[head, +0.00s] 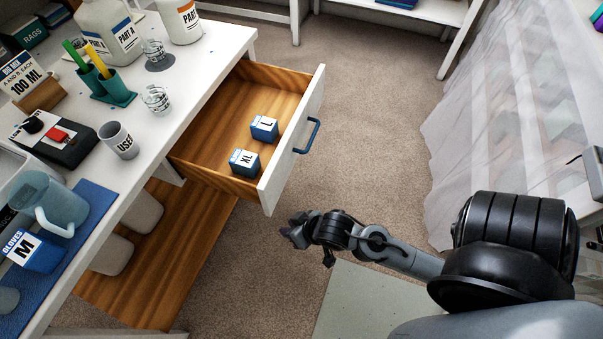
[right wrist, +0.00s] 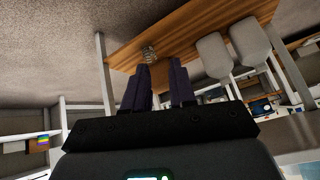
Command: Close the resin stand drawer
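The resin stand drawer (head: 312,92) is pulled well out of the white stand (head: 215,40). It has a wooden inside, a white front and a blue handle (head: 309,136). Two blue and white boxes, marked L (head: 264,128) and XL (head: 244,163), lie in it. My right gripper (head: 292,232) is in front of the drawer, just below its near front corner in the head view, apart from the handle. In the right wrist view its two dark fingers (right wrist: 160,78) stand apart with nothing held. My left gripper is not in view.
On the stand top are bottles, cups, a scale (head: 60,138), a pitcher (head: 50,200) and a glove box (head: 32,250). Below is a wooden shelf (head: 180,255) with pale containers. Carpet (head: 370,130) lies clear right of the drawer. A sheer curtain (head: 480,110) hangs at the right.

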